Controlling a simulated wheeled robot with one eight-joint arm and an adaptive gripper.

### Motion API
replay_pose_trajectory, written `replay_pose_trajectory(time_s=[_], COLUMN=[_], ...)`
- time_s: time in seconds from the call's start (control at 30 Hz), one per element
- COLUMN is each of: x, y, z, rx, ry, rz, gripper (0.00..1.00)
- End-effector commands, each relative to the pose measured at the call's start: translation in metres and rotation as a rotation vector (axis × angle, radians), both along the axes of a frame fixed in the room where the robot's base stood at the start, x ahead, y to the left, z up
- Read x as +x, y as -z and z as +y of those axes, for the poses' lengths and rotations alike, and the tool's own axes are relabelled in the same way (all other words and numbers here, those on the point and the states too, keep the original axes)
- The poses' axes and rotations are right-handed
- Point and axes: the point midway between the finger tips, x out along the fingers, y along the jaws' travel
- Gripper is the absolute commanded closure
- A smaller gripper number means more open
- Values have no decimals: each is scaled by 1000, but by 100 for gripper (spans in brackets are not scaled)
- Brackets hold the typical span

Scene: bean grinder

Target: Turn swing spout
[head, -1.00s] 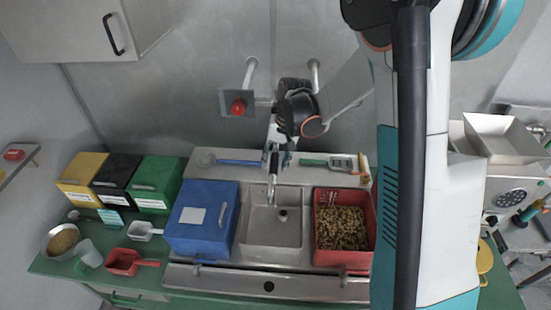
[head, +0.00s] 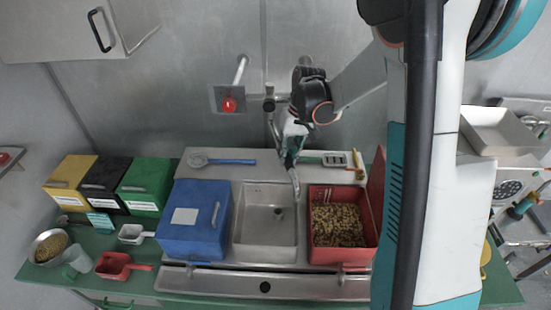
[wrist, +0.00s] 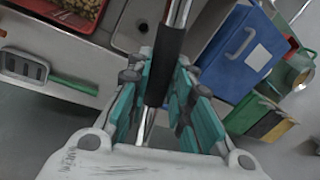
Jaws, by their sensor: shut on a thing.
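The swing spout (head: 292,170) is a thin metal tube above the sink (head: 266,235). It comes down from the wall fitting, and its tip hangs over the right side of the basin, near the red bin. My gripper (head: 292,145) is at the spout's upper part. In the wrist view my gripper (wrist: 160,85) has its teal fingers on both sides of the spout's black sleeve (wrist: 166,58), shut on it. The spout's metal end runs on beyond the sleeve to the top of that view. The exact finger contact is partly hidden in the head view.
A blue lidded box (head: 195,240) stands left of the sink, and a red bin (head: 338,226) of brown pieces stands right of it. A red knob (head: 229,104) sits on the wall. A blue-handled strainer (head: 222,161) and a green-handled turner (head: 330,160) lie on the back ledge.

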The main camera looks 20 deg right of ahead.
Motion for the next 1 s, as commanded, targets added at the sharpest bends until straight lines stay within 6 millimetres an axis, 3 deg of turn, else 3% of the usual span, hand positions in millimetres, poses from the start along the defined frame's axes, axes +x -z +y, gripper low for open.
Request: replay_pose_trajectory(time_s=[0.2,0.5,1.0], x=[2,7,10], y=[2,1,0], z=[-33,-62,-72], rx=[-1,0,-1], ry=[-161,-324,-385], rz=[0,0,0], gripper=[100,100,100])
